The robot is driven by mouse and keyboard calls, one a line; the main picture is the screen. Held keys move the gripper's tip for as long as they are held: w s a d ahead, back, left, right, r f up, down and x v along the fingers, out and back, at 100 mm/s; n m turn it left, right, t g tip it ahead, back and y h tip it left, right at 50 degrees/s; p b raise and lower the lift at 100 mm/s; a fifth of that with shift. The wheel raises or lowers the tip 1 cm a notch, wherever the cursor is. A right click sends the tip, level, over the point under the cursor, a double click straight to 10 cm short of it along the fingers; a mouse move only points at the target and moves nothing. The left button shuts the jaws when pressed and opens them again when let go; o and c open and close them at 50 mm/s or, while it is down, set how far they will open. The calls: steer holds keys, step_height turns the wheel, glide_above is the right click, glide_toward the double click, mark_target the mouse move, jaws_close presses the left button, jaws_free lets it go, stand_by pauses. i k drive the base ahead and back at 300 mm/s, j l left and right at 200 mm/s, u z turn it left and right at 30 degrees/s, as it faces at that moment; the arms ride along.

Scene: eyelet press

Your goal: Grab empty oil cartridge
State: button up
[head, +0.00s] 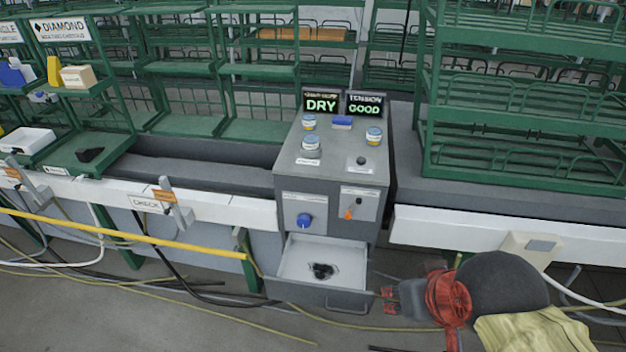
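A grey console (335,185) stands in the middle of the head view. An open drawer (300,262) at its base holds a small black object (322,271), too small to identify. Small white-and-blue cylinders stand on the console top: one at the back left (309,122), one at the front left (311,146) and one at the right (374,136). I cannot tell which thing is the empty oil cartridge. My gripper (384,300), with red fingertips, is right of the drawer, below the console top. Its fingertips look apart with nothing visible between them.
Two displays (321,102) read "DRY" and "GOOD" (364,105). A blue knob (305,220) and an orange-tipped lever (349,212) are on the console front. Green racks (525,95) stand behind. A yellow bar (125,235) crosses at left. Cables (190,300) lie on the floor.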

mark_target(310, 142)
steer(key=i+j+z, duration=0.25)
steer(key=i+j, duration=0.2)
steer(key=i, duration=0.15)
steer(key=i+j+z, duration=0.25)
steer(key=i+j, duration=0.25)
